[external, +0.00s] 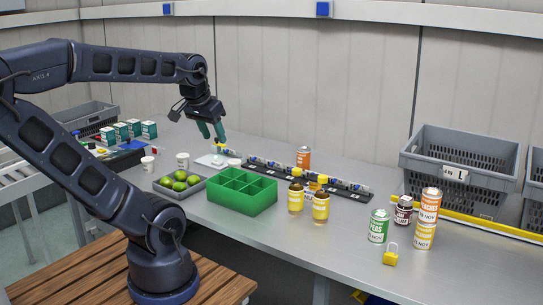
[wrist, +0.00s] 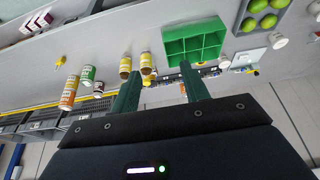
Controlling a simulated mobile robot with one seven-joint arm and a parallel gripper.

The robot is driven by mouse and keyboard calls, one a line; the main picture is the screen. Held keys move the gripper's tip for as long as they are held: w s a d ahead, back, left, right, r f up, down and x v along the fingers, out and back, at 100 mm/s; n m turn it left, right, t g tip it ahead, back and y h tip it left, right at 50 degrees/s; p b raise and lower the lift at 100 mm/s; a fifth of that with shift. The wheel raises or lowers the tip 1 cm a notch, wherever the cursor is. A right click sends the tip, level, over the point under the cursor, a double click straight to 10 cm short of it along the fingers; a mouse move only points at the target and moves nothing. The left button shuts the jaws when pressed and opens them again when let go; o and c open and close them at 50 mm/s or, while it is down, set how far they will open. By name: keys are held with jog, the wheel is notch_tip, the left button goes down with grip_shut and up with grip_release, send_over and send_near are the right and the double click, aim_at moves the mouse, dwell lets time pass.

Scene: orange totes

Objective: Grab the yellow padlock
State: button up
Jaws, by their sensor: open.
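The yellow padlock (external: 390,258) stands upright with its shackle on top, near the front edge of the grey workbench (external: 330,233) at the right. It also shows as a small yellow shape at the left of the wrist view (wrist: 60,61). My gripper (external: 212,133) is open and empty, with its green fingers pointing down above the back-left part of the bench. It is far from the padlock, to its left and further back. In the wrist view my two fingers (wrist: 161,72) are spread apart with nothing between them.
A green peas can (external: 378,226), a dark jar (external: 403,210) and stacked orange-white cans (external: 425,218) stand close behind the padlock. Two yellow-labelled bottles (external: 320,207), a green divided bin (external: 243,193) and a dark rail (external: 330,186) lie between. Grey crates (external: 460,158) stand at the back right.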

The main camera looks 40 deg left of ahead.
jog(key=w+d+f+n+h, duration=0.2)
jog(key=w+d+n, duration=0.2)
jog(key=w+d, duration=0.5)
jog(key=n+g+h, duration=0.2)
jog(key=n+g, duration=0.2)
jog(key=n, duration=1.1)
send_over(391, 254)
jog(key=a, duration=0.4)
notch_tip(391, 254, down, 22)
jog(key=shift+s+d+x, duration=0.15)
jog(key=shift+d+x, duration=0.05)
jog(key=shift+x, duration=2.25)
jog(key=shift+s+d+x, duration=0.1)
jog(key=shift+d+x, duration=0.05)
jog(key=shift+x, duration=2.3)
jog(key=shift+r+h, duration=0.1)
jog(key=shift+h, duration=0.2)
grip_shut()
